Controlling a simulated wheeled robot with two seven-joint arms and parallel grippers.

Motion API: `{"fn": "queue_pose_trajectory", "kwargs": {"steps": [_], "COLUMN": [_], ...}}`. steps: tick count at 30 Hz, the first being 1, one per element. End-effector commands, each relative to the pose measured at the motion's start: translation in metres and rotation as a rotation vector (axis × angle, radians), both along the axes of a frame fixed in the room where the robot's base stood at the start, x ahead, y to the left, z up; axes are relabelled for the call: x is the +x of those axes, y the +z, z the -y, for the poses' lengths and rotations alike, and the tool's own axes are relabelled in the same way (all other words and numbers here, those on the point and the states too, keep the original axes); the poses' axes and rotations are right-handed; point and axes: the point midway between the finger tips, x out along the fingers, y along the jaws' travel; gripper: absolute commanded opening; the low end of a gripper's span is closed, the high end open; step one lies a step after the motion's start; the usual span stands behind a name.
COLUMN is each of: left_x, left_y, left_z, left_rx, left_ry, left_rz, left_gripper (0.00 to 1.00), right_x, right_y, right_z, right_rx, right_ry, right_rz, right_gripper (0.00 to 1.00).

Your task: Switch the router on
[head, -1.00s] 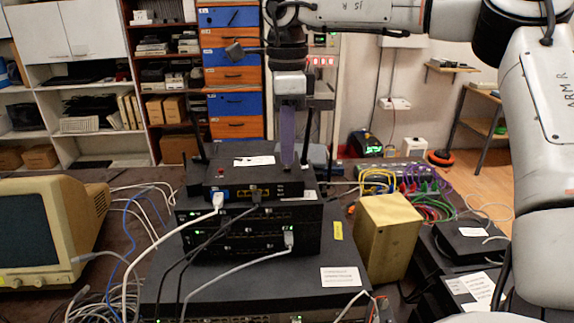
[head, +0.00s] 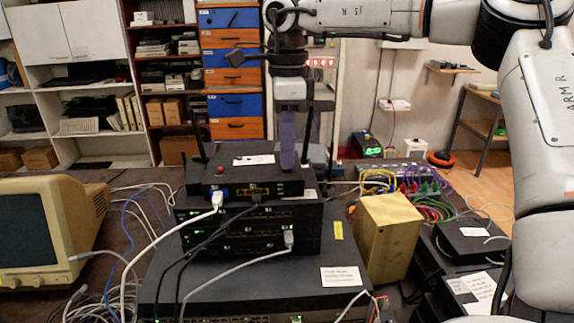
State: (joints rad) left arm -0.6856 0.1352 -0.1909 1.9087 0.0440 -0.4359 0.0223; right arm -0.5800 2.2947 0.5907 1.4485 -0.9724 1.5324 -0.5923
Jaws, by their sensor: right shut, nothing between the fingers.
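The router (head: 232,180) is the black box with upright antennas on top of the stack of network devices. A small red button (head: 220,170) sits on its top, left of a white label. White and dark cables are plugged into its front. My right gripper (head: 288,166) points down over the right part of the router's top, right of the label and the red button. Its fingers are shut and empty. Whether the fingertips touch the router I cannot tell. My left gripper is not in view.
Black switches (head: 250,235) with small green lights stand under the router. A yellowish box (head: 387,238) stands to the right and an old monitor (head: 48,230) to the left. Loose cables run down the front. The router's antennas (head: 307,135) rise close to my right gripper.

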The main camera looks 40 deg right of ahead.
Motion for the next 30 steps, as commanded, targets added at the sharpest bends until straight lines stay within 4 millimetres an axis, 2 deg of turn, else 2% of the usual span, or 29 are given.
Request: {"fn": "queue_pose_trajectory", "kwargs": {"steps": [11, 20, 30], "left_x": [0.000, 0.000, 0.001], "left_y": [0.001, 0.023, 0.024], "left_z": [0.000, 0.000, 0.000], "left_rx": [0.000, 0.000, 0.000], "left_ry": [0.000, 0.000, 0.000], "left_rz": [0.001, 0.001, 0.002], "left_gripper": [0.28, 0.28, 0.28], "right_x": [-0.001, 0.000, 0.000], "right_y": [-0.002, 0.022, 0.047], "right_z": [0.000, 0.000, 0.000], "right_rx": [0.000, 0.001, -0.001], "right_ry": [0.000, 0.000, -0.001], "right_rz": [-0.004, -0.002, 0.001], "right_gripper": [0.00, 0.00, 0.00]}}
